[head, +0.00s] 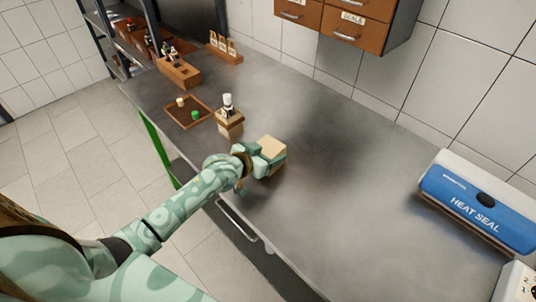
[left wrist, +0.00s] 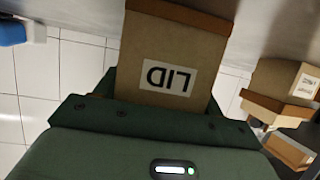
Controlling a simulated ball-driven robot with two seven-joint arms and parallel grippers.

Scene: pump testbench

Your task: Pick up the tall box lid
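The tall box lid (left wrist: 165,75) is a tan carton piece with a white label reading LID, upside down in the left wrist view. In the head view its pale top (head: 271,146) shows near the front edge of the bench. My left gripper (head: 266,160) is at it, with the green fingers (left wrist: 160,95) on either side of the lid and no clear gap showing, so it looks shut on the lid. Whether the lid is clear of the bench cannot be told. My right gripper is not in view.
Left of the lid stands a small tan box (head: 230,129) with a white-capped bottle (head: 228,101). A brown tray (head: 176,113) holds small caps. Wooden racks (head: 180,74) stand farther back. A blue heat sealer (head: 478,203) is at the right. The middle of the bench (head: 340,190) is clear.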

